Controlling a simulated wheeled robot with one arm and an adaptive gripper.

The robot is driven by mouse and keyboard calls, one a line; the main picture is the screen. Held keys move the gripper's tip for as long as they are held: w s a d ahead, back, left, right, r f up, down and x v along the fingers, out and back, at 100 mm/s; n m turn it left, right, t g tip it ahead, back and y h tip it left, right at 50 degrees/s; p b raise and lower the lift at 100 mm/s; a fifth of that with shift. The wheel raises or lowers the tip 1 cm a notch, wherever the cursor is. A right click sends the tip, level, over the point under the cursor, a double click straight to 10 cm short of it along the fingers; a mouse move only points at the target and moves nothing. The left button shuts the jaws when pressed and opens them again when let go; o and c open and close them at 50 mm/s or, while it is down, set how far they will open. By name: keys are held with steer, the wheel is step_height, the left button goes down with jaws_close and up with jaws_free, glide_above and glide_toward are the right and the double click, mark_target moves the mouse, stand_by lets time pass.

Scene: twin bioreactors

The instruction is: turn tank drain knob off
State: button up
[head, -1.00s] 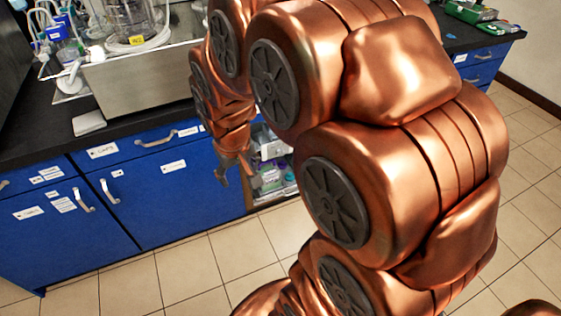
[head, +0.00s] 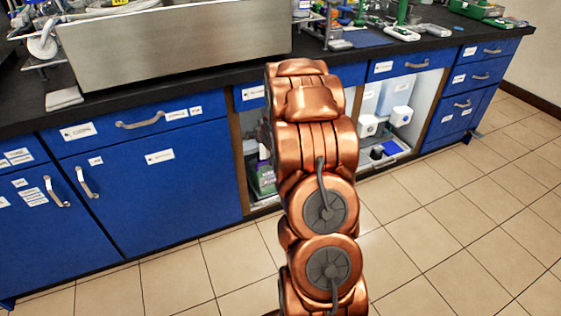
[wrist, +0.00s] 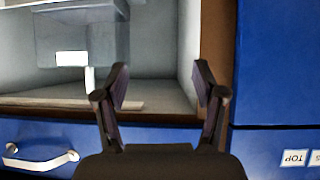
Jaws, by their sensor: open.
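My gripper (wrist: 162,82) is open and empty in the wrist view, facing an open cabinet bay (wrist: 165,92). The wrist picture appears upside down, as its labels are inverted. A bluish-grey box-like thing (wrist: 97,35) with white parts stands left of the fingers, apart from them; I cannot tell if it is the tank. In the head view, pale translucent containers (head: 394,94) stand in the open bay above white box-shaped items (head: 401,116). I cannot make out a drain knob in either view. My arm hides part of the bay, and the gripper is hidden in the head view.
A steel-sided unit (head: 175,45) stands on the black counter (head: 215,83). Blue cabinets (head: 150,190) flank the open bay, and blue drawers (head: 470,75) stand at right. A tray (head: 390,160) lies low in the bay. The tiled floor (head: 450,220) in front is clear.

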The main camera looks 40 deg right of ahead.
steer(key=s+d+f+m+t+h+b, duration=0.1)
steer(key=d+f+t+b, duration=0.2)
steer(key=d+f+b, duration=0.55)
steer(key=s+d+f+m+t+b, duration=0.1)
steer(key=d+f+t+b, duration=0.25)
steer(key=f, duration=0.95)
steer(key=shift+d+r+b+x, duration=0.15)
steer(key=shift+b+x, duration=0.15)
steer(key=shift+x, duration=1)
steer(key=shift+d+r+b+x, duration=0.15)
steer(key=shift+b+x, duration=0.15)
steer(key=shift+x, duration=1)
steer(key=shift+d+r+b+x, duration=0.15)
steer(key=shift+b+x, duration=0.15)
steer(key=shift+x, duration=1)
steer(key=shift+s, duration=0.1)
steer(key=c, duration=1.1)
